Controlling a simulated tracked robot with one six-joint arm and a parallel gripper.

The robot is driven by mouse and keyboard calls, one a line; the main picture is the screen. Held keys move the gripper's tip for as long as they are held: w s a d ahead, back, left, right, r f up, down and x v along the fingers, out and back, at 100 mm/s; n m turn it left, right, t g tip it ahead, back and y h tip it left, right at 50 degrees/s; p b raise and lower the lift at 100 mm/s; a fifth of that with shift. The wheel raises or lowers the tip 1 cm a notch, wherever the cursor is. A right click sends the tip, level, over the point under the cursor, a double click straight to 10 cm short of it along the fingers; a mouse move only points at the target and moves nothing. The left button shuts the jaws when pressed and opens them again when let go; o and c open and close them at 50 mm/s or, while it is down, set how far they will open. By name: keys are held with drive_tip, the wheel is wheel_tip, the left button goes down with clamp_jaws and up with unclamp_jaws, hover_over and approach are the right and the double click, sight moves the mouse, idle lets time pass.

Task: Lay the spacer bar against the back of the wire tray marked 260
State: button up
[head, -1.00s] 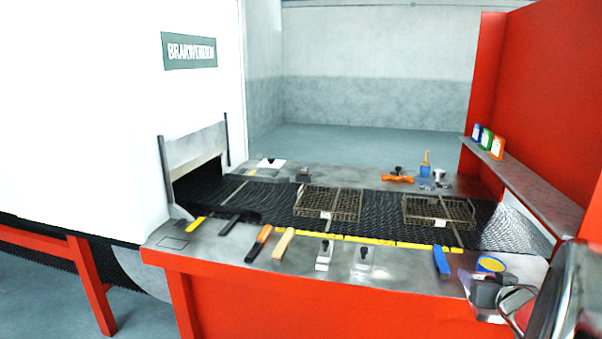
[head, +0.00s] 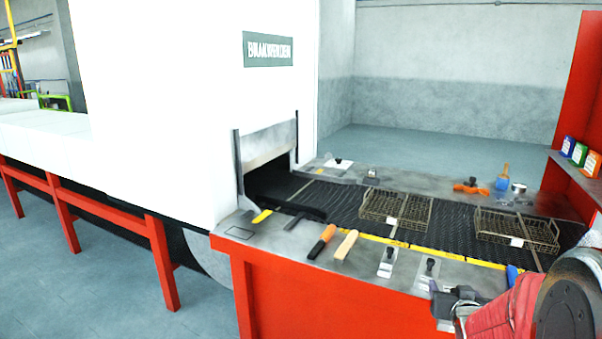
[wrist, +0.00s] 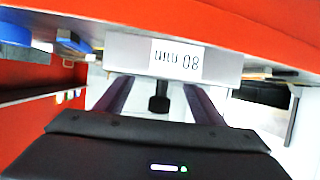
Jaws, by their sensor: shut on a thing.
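My gripper (wrist: 160,97) is shut on a black knob in the wrist view. The knob stands on a grey metal bar (wrist: 127,50), which carries a white label upside down in the picture, apparently reading 80 mm; I take this for the spacer bar. In the head view my gripper (head: 450,305) is at the lower right, by the bench's front edge, and the bar is hard to make out. Two wire trays, one left (head: 377,205) and one right (head: 520,228), sit on the mesh belt. Their white tags are too small to read.
Two more knobbed grey blocks (head: 387,263) (head: 427,272) stand on the bench's front ledge (head: 300,245), with an orange-and-black tool (head: 322,241) and a tan-handled one (head: 346,245). Bare belt (head: 335,203) lies left of the left tray. The oven mouth (head: 270,180) is further left.

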drive_tip(key=w+a+f+n+y, duration=0.2)
drive_tip(key=a, duration=1.1)
drive_tip(key=w+a+f+n+t+y, duration=0.1)
drive_tip(key=w+a+f+n+y, duration=0.1)
drive_tip(key=a, duration=1.1)
drive_tip(key=shift+w+a+y, duration=0.15)
drive_tip(key=shift+w+y, duration=0.25)
drive_tip(key=shift+w, duration=0.3)
drive_tip(key=shift+f, duration=0.2)
drive_tip(key=s+f, duration=0.5)
drive_tip(key=f, duration=0.1)
drive_tip(key=shift+a, duration=0.15)
